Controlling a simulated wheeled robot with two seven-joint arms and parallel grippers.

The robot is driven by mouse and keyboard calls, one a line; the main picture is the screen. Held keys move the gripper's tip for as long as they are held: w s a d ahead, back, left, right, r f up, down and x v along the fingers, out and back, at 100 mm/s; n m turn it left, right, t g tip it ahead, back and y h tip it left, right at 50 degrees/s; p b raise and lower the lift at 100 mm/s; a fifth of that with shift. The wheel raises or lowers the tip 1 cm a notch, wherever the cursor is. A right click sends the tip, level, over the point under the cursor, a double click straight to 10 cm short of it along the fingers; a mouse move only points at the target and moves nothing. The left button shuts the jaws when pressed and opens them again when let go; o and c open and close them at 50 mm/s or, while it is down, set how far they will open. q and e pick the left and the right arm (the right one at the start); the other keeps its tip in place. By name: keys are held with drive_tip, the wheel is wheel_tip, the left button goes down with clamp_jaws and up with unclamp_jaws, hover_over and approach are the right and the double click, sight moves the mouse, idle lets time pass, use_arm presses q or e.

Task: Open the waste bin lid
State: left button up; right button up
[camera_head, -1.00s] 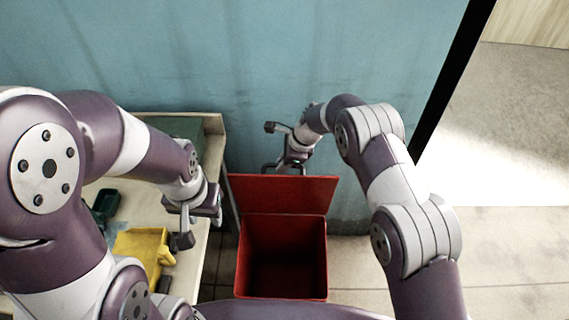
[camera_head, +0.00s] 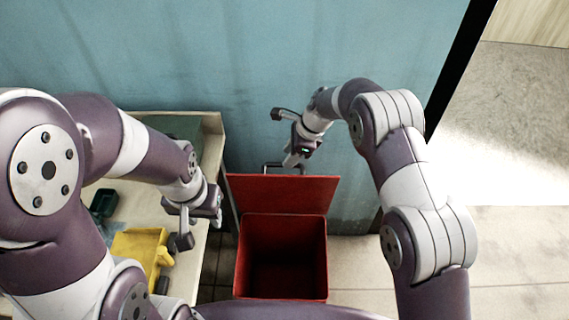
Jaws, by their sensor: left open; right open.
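The red waste bin (camera_head: 283,257) stands on the floor to the right of the workbench, its dark inside in view. Its red lid (camera_head: 285,193) is raised at the back edge, tilted up toward the wall. My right gripper (camera_head: 280,141) is open and empty, behind and above the lid's top edge; its lower finger is close to that edge, and I cannot tell whether it touches. My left gripper (camera_head: 179,225) is open and empty above the workbench's right edge, left of the bin.
A blue wall (camera_head: 250,60) is close behind the bin. The floor to the right (camera_head: 510,240) is clear.

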drive_tip(key=v, duration=0.7)
drive_tip(key=shift+b, duration=0.4)
drive_tip(key=shift+d+r, duration=0.15)
